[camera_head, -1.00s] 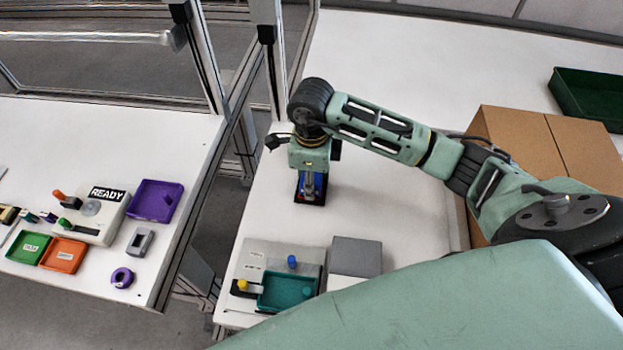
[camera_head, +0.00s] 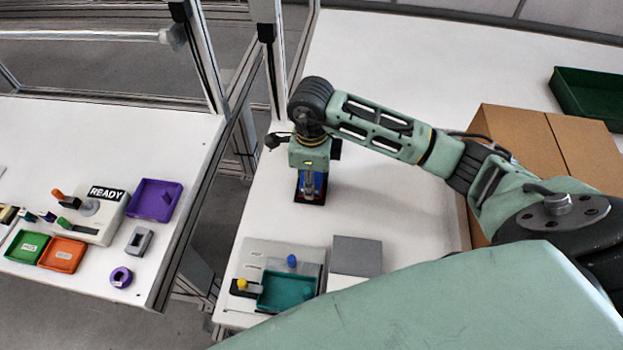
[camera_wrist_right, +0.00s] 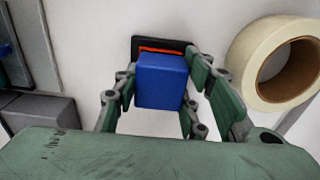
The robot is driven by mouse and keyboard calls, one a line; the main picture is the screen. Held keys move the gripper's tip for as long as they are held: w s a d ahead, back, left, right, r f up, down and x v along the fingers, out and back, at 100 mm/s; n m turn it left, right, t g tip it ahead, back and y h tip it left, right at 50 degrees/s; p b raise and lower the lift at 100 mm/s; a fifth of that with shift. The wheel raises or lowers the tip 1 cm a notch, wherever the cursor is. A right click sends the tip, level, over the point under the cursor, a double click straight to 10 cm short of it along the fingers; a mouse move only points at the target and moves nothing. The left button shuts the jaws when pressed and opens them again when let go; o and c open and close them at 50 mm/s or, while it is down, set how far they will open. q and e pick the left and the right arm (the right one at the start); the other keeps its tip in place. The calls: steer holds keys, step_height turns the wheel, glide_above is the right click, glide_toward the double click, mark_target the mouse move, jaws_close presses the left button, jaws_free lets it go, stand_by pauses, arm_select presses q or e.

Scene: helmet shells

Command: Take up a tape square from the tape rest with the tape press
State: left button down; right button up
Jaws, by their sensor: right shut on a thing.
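My right gripper (camera_head: 311,184) points down over the far-left part of the right-hand table. In the right wrist view its fingers (camera_wrist_right: 160,97) are shut on the sides of a blue block (camera_wrist_right: 162,82), which looks like the tape press. Under the block is a thin black plate with a red strip (camera_wrist_right: 160,44), which looks like the tape rest; its dark edge (camera_head: 309,203) also shows in the head view. The block hides most of the plate, and I cannot tell whether the two touch. No separate tape square can be made out. My left gripper is not in view.
A cream tape roll (camera_wrist_right: 285,62) stands right of the gripper in the wrist view. Nearer are a teal tray (camera_head: 287,292) and a grey block (camera_head: 357,256). A cardboard box (camera_head: 520,140) stands under my right arm. The left table (camera_head: 60,120) holds trays and a READY device.

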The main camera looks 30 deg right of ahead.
stand_by(0.6)
step_height(320, 180, up, 13)
steer(key=p, duration=0.7)
steer(key=shift+p, duration=0.4)
stand_by(0.6)
